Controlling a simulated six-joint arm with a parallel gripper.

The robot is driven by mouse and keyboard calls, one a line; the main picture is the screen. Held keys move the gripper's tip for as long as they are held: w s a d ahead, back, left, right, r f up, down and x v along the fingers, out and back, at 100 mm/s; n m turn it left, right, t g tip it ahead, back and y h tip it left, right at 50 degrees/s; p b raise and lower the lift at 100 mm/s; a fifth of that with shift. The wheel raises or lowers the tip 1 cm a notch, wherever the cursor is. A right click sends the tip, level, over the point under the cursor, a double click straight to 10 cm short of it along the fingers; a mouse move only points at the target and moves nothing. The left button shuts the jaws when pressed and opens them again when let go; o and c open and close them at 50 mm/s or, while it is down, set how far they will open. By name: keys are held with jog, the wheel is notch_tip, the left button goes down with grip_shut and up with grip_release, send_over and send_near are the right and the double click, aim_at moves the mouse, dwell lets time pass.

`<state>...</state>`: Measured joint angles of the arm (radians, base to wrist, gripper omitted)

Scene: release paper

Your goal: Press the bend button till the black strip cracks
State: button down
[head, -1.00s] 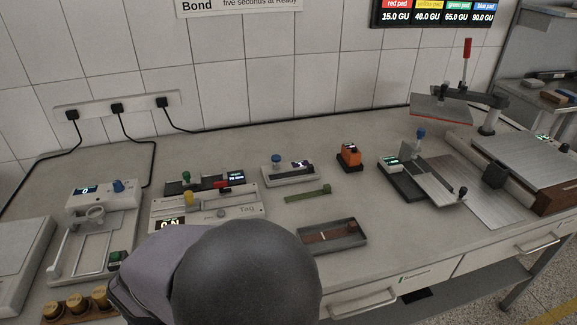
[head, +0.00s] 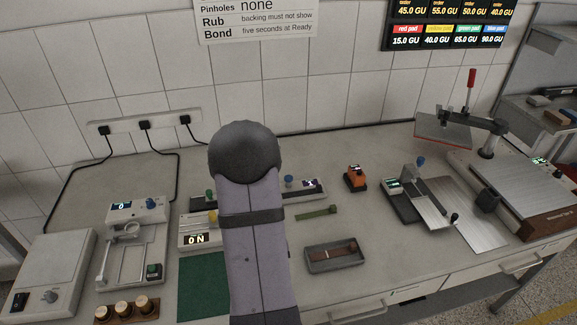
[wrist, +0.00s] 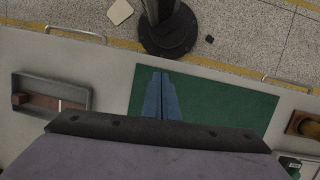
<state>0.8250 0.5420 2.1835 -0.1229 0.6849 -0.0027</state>
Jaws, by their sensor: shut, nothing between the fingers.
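My gripper (wrist: 160,76) shows in the wrist view as two bluish fingers shut together, with nothing between them, seen against a green mat (wrist: 230,112). In the head view my arm hides it. No bend button carries a readable label. A low device with a blue button (head: 288,181) and a dark top (head: 313,188) stands at the back middle, partly behind my arm. Left of my arm are a green button (head: 210,195) and a yellow button (head: 212,216) near a "0 N" display (head: 196,239). I cannot tell which dark piece is the black strip.
A grey tray (head: 312,265) holds a brown piece; a green bar (head: 317,212) lies behind it. An orange device (head: 355,178) stands at the back. A white stand (head: 137,237) is at left, with several brass-topped weights (head: 127,308) in front. A press (head: 443,130) stands at right.

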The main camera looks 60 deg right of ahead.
jog(key=shift+t+h, duration=0.4)
jog(key=shift+h, duration=0.5)
jog(key=d, duration=0.4)
jog(key=d+p, duration=0.1)
jog(key=d, duration=0.3)
jog(key=w+d+p, duration=0.1)
jog(key=d, duration=0.3)
jog(key=shift+d, duration=0.1)
jog(key=w+d, duration=0.1)
jog(key=d, duration=0.2)
jog(key=w+d+h, duration=0.1)
jog(key=d, duration=0.3)
jog(key=w+d+t+h, duration=0.1)
jog(key=w+d, duration=0.1)
jog(key=d, duration=0.1)
jog(key=shift+d+r+n+p, duration=0.15)
jog(key=shift+d+n+p, duration=0.05)
jog(key=shift+n+p, duration=0.2)
jog(key=w+d+r+n+t+h, duration=0.1)
jog(key=w+d+r+h, duration=0.1)
jog(key=w+d, duration=0.15)
jog(key=w+d+r+t+h, duration=0.1)
jog(key=w+d+r, duration=0.15)
jog(key=d, duration=0.25)
notch_tip(320, 180, up, 8)
jog(key=n+t+h, duration=0.3)
send_over(288, 179)
jog(key=shift+s+f, duration=0.1)
